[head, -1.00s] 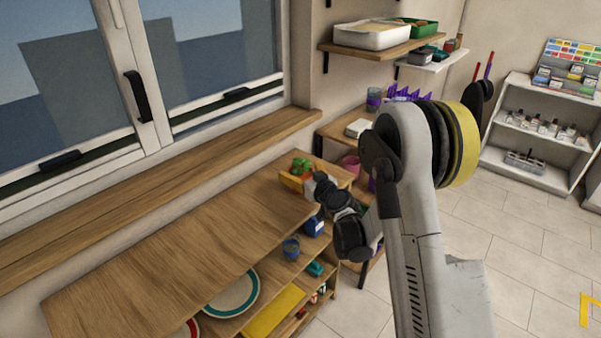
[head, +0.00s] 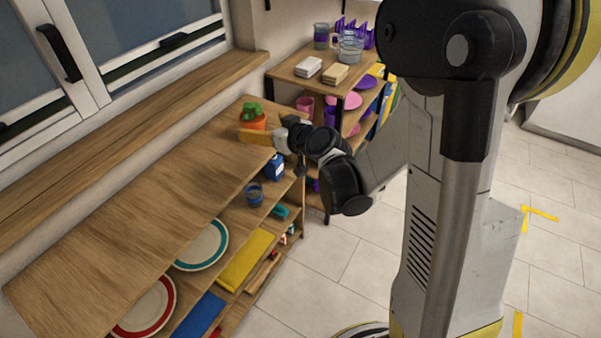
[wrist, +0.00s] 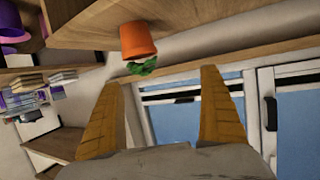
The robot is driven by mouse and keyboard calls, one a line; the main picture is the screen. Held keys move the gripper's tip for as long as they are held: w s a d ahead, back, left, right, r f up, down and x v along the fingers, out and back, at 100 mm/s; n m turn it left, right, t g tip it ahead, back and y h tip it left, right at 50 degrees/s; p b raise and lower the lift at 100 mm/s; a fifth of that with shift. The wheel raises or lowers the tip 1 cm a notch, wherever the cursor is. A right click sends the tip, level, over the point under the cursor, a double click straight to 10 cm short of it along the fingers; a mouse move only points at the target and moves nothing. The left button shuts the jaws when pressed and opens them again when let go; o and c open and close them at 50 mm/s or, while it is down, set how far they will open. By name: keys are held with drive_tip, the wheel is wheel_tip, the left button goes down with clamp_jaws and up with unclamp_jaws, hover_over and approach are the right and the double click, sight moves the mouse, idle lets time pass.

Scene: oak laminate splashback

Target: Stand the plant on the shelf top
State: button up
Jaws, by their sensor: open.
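The plant, green leaves in an orange pot (head: 255,122), stands upright at the far end of the wooden shelf top (head: 150,190) in the head view. In the wrist view, which is turned over, the pot (wrist: 137,40) has its base against the shelf top (wrist: 95,27) and its leaves pointing down the picture. My gripper (head: 257,135) is beside the pot, with a yellow-orange finger partly in front of it. In the wrist view my gripper (wrist: 162,80) has its two fingers wide apart and nothing between them; the pot is beyond the fingertips.
A window sill (head: 130,120) runs along the wall behind the shelf. A second shelf unit (head: 300,85) with boxes and jars stands beyond. Most of the shelf top is bare.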

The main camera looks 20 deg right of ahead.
drive_tip(key=s+a+r+g+h, duration=0.1)
drive_tip(key=s+a+r+g, duration=0.1)
drive_tip(key=s, duration=0.5)
drive_tip(key=s+a+r+g, duration=0.1)
drive_tip(key=s+r+g, duration=0.1)
drive_tip(key=s, duration=0.4)
drive_tip(key=s+d+m+g+h, duration=0.1)
drive_tip(key=s, duration=0.6)
drive_tip(key=s+d+m+g+h, duration=0.1)
drive_tip(key=s+d+h, duration=0.1)
drive_tip(key=s, duration=0.6)
drive_tip(key=shift+d+f+m+g, duration=0.25)
drive_tip(key=shift+m+g, duration=0.05)
drive_tip(key=shift+m, duration=0.1)
